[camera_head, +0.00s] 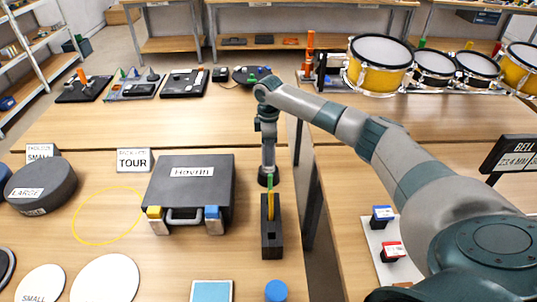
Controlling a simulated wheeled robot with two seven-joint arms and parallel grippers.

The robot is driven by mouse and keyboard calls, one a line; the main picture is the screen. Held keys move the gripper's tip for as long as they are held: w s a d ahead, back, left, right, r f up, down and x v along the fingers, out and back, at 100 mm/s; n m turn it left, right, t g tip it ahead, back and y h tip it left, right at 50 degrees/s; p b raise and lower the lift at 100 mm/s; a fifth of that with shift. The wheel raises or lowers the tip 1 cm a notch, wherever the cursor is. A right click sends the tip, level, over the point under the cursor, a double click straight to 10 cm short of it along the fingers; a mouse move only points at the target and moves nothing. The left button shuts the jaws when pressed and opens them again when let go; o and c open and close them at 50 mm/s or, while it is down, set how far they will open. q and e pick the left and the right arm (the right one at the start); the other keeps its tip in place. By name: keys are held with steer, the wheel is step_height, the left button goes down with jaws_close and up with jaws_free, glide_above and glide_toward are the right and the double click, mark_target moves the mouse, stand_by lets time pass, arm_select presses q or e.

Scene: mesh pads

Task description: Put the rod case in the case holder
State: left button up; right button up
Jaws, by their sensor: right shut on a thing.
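The rod case (270,201) looks like a thin upright piece, yellow with a green top. My right gripper (269,180) is shut on its upper end, pointing down. The case holder (271,243) is a narrow black block on the near left table. The rod case's lower end meets or overlaps the back part of the holder; I cannot tell how deep it sits or whether it is inside. My left gripper is not in view.
A black hard case (190,188) labelled Havlin lies just left of the holder. A round black case (41,187) is farther left. A blue cylinder (276,291) stands in front. A gap between tables runs right of the holder. Drums (379,68) stand at the back right.

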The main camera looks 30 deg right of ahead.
steer(key=o, duration=1.1)
steer(key=shift+f, duration=0.1)
step_height(320, 180, up, 11)
steer(key=b, duration=0.3)
steer(key=shift+r+b, duration=0.3)
steer(key=shift+r, duration=0.35)
